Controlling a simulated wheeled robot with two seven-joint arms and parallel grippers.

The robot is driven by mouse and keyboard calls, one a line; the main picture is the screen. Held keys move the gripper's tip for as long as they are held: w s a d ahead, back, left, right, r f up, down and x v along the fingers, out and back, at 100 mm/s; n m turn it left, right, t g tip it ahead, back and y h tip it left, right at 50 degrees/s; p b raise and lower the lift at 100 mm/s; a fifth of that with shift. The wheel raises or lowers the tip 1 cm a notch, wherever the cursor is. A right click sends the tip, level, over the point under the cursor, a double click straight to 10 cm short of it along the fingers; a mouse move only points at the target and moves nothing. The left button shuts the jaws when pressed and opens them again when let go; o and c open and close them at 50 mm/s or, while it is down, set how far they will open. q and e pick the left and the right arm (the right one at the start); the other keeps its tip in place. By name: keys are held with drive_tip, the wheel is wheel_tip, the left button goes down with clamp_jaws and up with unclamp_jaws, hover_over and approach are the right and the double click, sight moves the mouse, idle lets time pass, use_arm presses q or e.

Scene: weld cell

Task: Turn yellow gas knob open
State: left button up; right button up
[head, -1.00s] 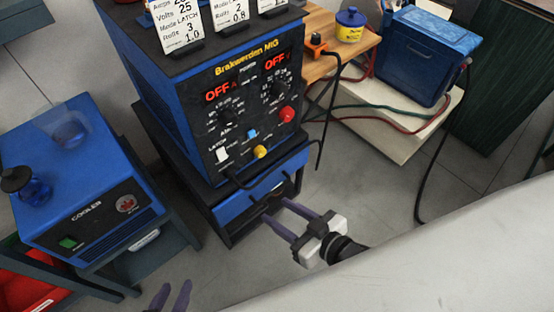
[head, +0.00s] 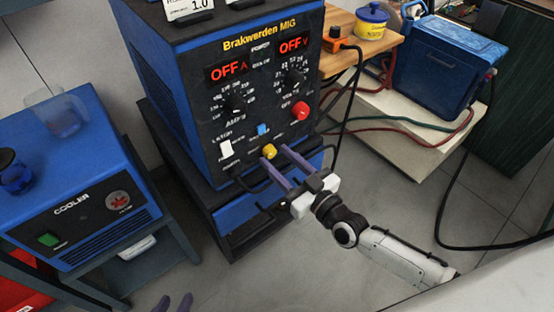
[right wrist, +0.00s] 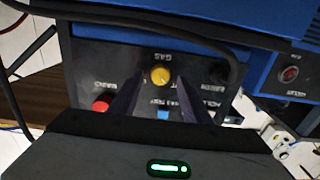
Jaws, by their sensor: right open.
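The yellow gas knob (head: 269,151) is low on the front panel of the blue and black welding machine (head: 262,60). In the right wrist view the yellow knob (right wrist: 160,76) shows between the fingertips, under an upside-down GAS label. My right gripper (head: 274,155) is open, its purple fingers pointing at the panel with the tips close around the knob. I cannot tell whether they touch it. The right gripper (right wrist: 160,84) holds nothing. My left gripper (head: 175,301) shows only its fingertips at the bottom edge, apart and empty, far from the knob.
Close to the knob are a red knob (head: 300,111), a blue button (head: 262,130) and a white switch (head: 226,149). A black cable hangs beside the machine's right edge. A blue cooler unit (head: 75,180) stands at the left.

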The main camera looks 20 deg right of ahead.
drive_tip(key=shift+w+a, duration=0.2)
drive_tip(key=shift+w, duration=0.25)
drive_tip(key=c, duration=1)
